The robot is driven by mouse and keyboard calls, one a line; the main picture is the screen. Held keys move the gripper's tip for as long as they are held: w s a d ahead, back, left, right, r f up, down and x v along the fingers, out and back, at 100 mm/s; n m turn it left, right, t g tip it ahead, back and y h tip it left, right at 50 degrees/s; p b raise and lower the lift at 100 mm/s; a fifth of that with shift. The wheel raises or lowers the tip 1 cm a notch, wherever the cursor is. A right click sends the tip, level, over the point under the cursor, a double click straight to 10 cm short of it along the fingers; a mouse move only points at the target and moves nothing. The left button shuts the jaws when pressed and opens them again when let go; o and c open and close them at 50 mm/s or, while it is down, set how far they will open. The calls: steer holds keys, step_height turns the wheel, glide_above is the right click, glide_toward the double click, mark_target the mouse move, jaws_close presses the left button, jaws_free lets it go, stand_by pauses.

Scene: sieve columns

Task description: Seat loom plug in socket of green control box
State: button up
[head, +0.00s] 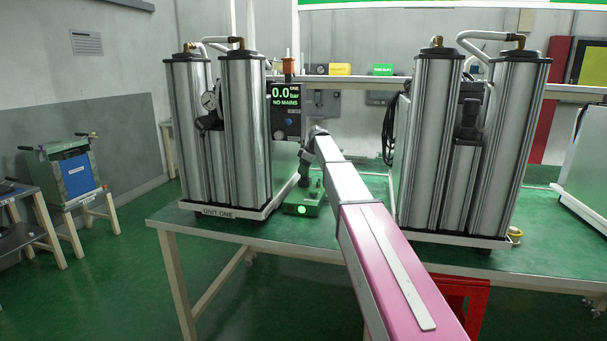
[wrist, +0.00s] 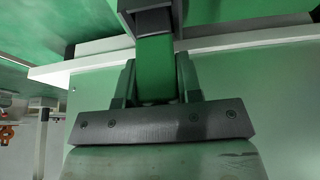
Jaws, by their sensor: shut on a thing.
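The green control box (head: 296,204) sits low on the table beside the left unit, with a round green light on its front. My gripper (wrist: 157,82) is shut on a green block-shaped piece (wrist: 155,68), which looks like the loom plug. In the wrist view the far end of this piece meets or passes under a dark grey block (wrist: 152,20); I cannot tell whether it is inside it. In the head view my gripper (head: 304,172) is just above the back of the box, and the plug and socket are not clear there.
The left column unit (head: 245,130) stands close left of my gripper; its display (head: 284,108) reads 0.0 bar, NO MAINS. The right column unit (head: 500,140) stands right of my arm.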

steer(key=shift+f, duration=0.8)
steer(key=o, duration=0.9)
steer(key=shift+f, duration=0.1)
steer(key=shift+o, duration=0.2)
steer(key=v, duration=1.2)
steer(key=shift+s, duration=0.1)
